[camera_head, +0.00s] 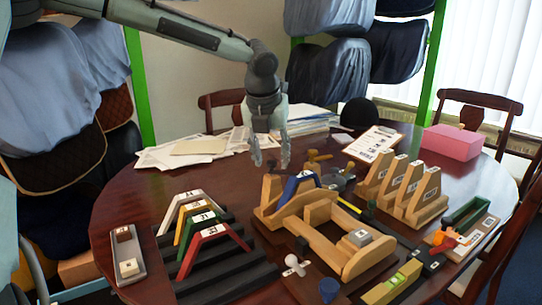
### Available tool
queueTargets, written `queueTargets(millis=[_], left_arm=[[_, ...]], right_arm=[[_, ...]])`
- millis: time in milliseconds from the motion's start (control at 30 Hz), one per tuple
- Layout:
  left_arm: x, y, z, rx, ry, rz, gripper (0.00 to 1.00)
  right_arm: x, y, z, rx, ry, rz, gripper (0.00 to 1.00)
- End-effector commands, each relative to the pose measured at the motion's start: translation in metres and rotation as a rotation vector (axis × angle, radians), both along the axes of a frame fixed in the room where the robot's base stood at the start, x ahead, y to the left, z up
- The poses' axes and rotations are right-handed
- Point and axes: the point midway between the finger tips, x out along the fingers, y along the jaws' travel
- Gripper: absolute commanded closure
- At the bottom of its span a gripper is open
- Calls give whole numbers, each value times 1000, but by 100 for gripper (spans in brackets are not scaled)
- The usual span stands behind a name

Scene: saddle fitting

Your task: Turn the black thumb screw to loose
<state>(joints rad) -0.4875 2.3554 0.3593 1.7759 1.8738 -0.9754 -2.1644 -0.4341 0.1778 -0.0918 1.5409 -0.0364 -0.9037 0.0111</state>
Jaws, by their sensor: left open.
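My left gripper (271,160) hangs from above with its fingers pointing down and apart. It is open and empty. It appears over the back part of the wooden saddle fixture (330,250), which has a blue arched piece (297,188) near its left end. A small dark device (340,179) stands just behind the fixture, to the right of my left gripper. A black thumb screw is too small to make out with certainty. My right gripper is not in view.
Coloured arched templates (206,238) stand on a black rack at the left. Numbered wooden stands (424,188) and a pink box (452,142) are at the right. Papers (190,150) lie at the back. A grey tray (127,256) lies near the left edge.

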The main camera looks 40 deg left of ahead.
Motion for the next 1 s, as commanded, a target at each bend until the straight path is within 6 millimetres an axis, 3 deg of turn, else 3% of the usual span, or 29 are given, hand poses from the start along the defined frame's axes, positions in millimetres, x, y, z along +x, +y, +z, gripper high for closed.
queueTargets(millis=[67, 400, 767, 1000], left_arm=[[0, 0, 0, 0, 0, 0, 58], [0, 0, 0, 0, 0, 0, 100], [0, -1, 1, 0, -1, 38, 100], [1, -2, 0, 2, 0, 176, 100]], right_arm=[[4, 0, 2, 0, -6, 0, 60], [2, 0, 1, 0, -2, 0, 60], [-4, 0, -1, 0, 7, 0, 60], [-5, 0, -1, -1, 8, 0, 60]])
